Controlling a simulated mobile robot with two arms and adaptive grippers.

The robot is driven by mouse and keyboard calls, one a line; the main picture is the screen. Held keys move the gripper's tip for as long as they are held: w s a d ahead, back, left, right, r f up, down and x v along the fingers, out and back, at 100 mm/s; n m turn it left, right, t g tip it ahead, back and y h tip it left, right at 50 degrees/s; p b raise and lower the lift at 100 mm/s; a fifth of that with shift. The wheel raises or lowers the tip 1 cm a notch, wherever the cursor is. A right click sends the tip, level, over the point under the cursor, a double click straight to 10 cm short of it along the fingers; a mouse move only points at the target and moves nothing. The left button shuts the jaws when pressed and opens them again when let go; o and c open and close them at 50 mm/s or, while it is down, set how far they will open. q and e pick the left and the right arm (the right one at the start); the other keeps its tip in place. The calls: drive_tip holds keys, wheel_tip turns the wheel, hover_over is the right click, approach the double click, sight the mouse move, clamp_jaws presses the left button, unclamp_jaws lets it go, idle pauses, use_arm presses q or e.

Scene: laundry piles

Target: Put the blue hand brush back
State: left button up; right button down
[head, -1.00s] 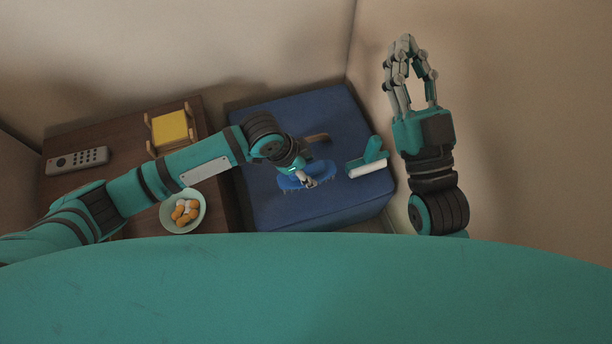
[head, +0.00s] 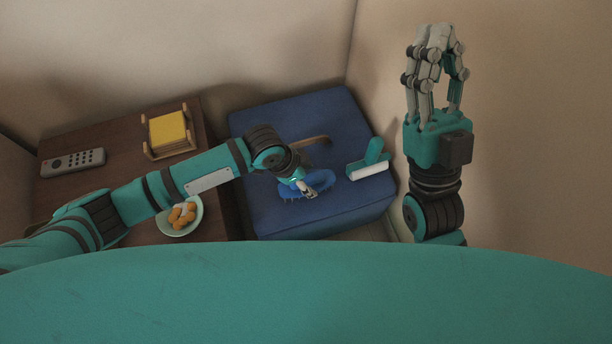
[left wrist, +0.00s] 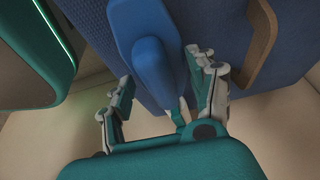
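The blue hand brush (head: 318,180) lies on the blue padded block, its bristles showing at the edge facing me. My left gripper (head: 306,189) is right over it and hides part of it. In the left wrist view the brush (left wrist: 150,55) reaches in between the fingers of my left gripper (left wrist: 164,84). The fingers stand apart, one on each side of it, with a gap at the left finger. My right gripper (head: 438,40) is raised, empty, in front of the wall at the right. Its fingertips look close together but overlap in the view.
The blue block (head: 265,215) also bears a teal lint roller (head: 372,160) and a brown curved piece (head: 312,140). On the brown table (head: 120,175) to its left are a remote (head: 73,161), a yellow stack in a wooden holder (head: 168,132) and a bowl of snacks (head: 170,229).

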use_arm(q)
drive_tip(key=shift+o, duration=1.1)
